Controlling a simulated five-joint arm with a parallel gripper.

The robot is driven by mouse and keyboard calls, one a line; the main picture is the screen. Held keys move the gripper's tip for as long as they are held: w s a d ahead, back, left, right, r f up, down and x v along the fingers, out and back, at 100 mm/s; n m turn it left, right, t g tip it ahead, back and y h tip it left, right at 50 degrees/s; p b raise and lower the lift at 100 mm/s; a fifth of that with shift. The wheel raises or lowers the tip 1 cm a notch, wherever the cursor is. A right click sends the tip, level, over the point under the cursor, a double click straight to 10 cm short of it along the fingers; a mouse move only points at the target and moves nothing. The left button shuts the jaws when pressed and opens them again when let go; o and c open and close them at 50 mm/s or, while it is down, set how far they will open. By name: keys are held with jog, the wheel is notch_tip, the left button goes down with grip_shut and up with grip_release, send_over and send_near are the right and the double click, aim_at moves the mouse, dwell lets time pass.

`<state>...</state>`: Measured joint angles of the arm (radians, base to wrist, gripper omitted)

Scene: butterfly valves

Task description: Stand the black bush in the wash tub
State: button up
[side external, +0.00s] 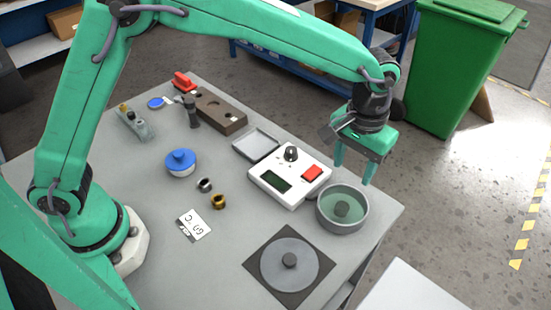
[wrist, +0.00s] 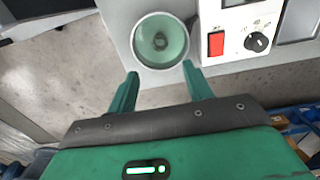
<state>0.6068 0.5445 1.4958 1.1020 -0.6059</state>
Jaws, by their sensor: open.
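The wash tub (side external: 325,222) is a round grey vessel with a pale green inside, near the table's right corner. It also shows at the top of the wrist view (wrist: 138,58).
A white control box (side external: 290,178) with a red switch and black knob stands close beside the tub. A grey disc (side external: 275,272) on a dark square plate lies in front.

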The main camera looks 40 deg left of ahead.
jog(key=shift+a, duration=0.1)
dwell(0.4)
jog(key=s+a+r+t, duration=0.1)
jog(key=s+a+r, duration=0.2)
jog(key=a+r, duration=0.45)
jog(key=s+a+r+t, duration=0.1)
jog(key=s+a+r, duration=0.25)
jog(key=a, duration=0.65)
jog(key=s+a+t, duration=0.3)
jog(key=s+a, duration=0.8)
jog(key=s, duration=0.2)
jog(key=shift+s+a+t, duration=0.3)
jog(key=shift+a, duration=0.1)
